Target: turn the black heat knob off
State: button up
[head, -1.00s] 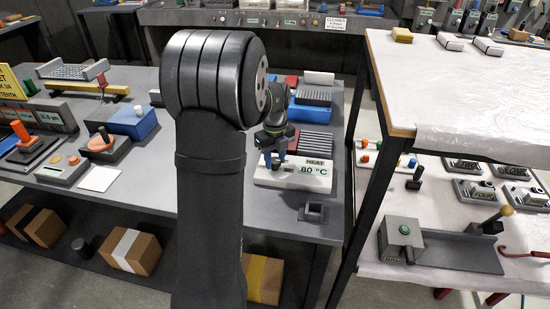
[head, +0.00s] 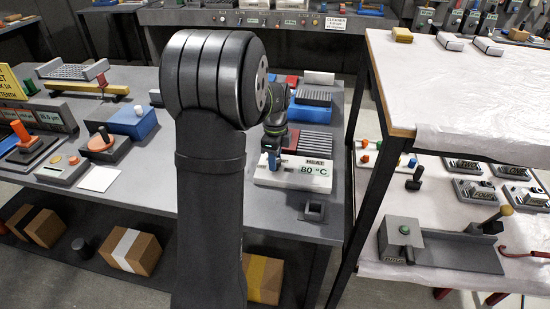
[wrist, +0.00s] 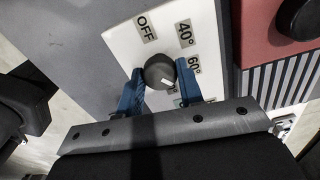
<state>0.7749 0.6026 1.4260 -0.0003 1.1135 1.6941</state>
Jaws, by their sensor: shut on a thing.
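The black heat knob (wrist: 158,69) is round and sits on a white panel (wrist: 125,47) in the wrist view. Its white mark faces the lower right, toward a label partly hidden by a finger. The labels OFF, 40° and 60° show around it. My gripper (wrist: 160,78) has its blue fingers on both sides of the knob, shut on it. In the head view, my gripper (head: 272,160) is at the left end of the white heat unit (head: 310,185), whose display reads 80 °C. The knob is hidden there.
A ribbed grey block (head: 310,141) stands behind the heat unit, and a red part (wrist: 270,30) lies beside the panel. A small dark square holder (head: 313,211) is in front. My large arm link blocks the middle of the head view.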

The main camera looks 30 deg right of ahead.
jog(key=n, duration=0.4)
jog(key=shift+n, duration=0.3)
jog(key=n, duration=0.3)
jog(key=shift+n, duration=0.3)
jog(key=n, duration=1.3)
jog(key=shift+n, duration=0.3)
jog(key=n, duration=0.6)
jog(key=shift+r, duration=0.1)
jog(key=shift+n, duration=0.3)
jog(key=o, duration=1)
